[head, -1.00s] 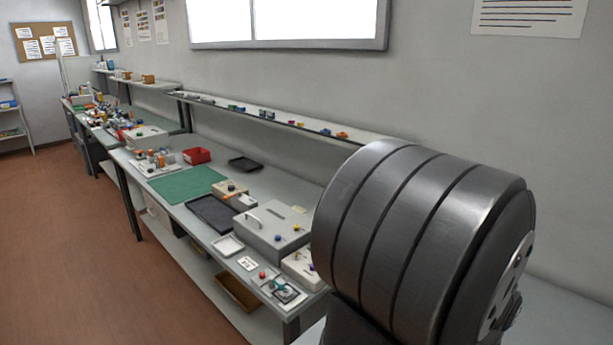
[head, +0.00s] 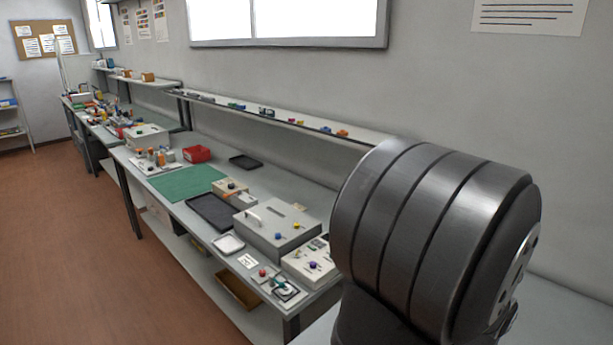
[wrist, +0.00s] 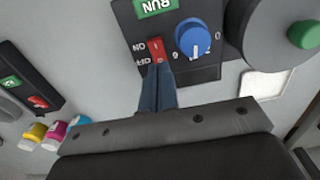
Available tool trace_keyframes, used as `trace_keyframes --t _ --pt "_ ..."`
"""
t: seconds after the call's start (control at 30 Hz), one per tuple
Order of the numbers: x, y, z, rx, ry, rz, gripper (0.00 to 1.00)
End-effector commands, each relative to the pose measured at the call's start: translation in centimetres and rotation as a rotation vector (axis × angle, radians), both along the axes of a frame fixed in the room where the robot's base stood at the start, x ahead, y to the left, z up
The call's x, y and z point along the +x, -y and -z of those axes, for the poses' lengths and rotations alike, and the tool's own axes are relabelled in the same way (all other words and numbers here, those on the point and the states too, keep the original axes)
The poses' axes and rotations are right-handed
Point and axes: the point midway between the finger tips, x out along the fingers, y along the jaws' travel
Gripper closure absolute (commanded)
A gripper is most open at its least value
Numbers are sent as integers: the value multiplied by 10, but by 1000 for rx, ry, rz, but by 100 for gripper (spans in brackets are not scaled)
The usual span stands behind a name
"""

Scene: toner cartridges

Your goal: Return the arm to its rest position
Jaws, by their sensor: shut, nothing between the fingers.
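In the wrist view my gripper (wrist: 159,70) is shut and empty, its two dark blue-grey fingers together. The fingertips point at a red rocker switch (wrist: 156,48) on a dark control panel (wrist: 128,22). They overlap the switch's lower edge in the picture; I cannot tell whether they touch it. Yellow (wrist: 33,135), magenta (wrist: 54,133) and cyan (wrist: 79,121) round-ended items show at lower left. The gripper is not visible in the head view.
A large grey cylinder (wrist: 268,30) with a green knob (wrist: 304,34) lies right of the panel. A dark box with a red switch (wrist: 38,102) is at left. In the head view, a long workbench (head: 160,188) with trays and boxes runs along the wall.

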Motion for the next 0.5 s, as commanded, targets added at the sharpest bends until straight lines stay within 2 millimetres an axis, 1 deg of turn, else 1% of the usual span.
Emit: trace_keyframes --t 0.03,0.27,0.3,0.5 --pt "1 1 -10 -6 4 0 100" --pt "1 1 -54 -6 4 0 100" --pt "0 -1 -38 4 -3 0 100" --pt "0 -1 1 3 -3 0 100"
